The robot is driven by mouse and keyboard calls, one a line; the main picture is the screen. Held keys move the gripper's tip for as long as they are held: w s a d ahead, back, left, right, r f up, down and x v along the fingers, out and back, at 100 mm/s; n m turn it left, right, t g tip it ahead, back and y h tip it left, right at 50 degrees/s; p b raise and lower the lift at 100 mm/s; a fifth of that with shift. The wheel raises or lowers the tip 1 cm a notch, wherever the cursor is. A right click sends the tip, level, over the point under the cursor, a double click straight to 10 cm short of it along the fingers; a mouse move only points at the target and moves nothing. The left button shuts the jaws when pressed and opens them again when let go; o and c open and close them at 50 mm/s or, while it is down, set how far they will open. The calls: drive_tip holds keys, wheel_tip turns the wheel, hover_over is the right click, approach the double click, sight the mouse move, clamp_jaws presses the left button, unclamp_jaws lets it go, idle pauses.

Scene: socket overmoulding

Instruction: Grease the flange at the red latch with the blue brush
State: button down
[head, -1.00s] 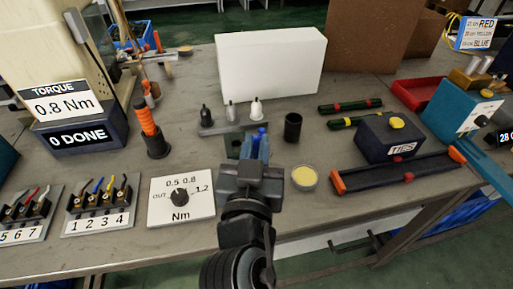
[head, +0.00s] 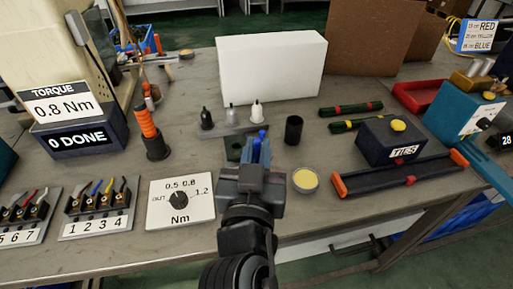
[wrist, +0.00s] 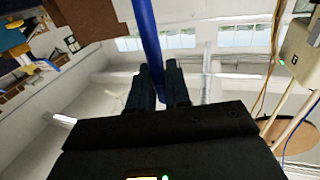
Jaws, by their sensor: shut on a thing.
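My gripper (head: 257,158) is shut on the blue brush (head: 262,135), whose tip points up and away above the bench. In the wrist view the blue handle (wrist: 148,35) runs up from between the fingers (wrist: 158,88). A round dish of pale yellow paste (head: 305,181) stands just right of my gripper. I cannot make out the flange.
A grey rack (head: 232,130) holds black, grey and white pieces behind my gripper. A Nm dial plate (head: 181,203) lies left. A white block (head: 270,68) stands behind.

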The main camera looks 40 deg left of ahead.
drive_tip(key=shift+w+a, duration=0.1)
drive_tip(key=shift+w+a+b, duration=0.3)
drive_tip(key=shift+w+a, duration=0.2)
drive_tip(key=shift+a, duration=0.05)
drive_tip(key=shift+s+d, duration=0.15)
drive_tip(key=shift+s+d, duration=0.45)
drive_tip(key=shift+d, duration=0.1)
drive_tip(key=shift+r, duration=0.1)
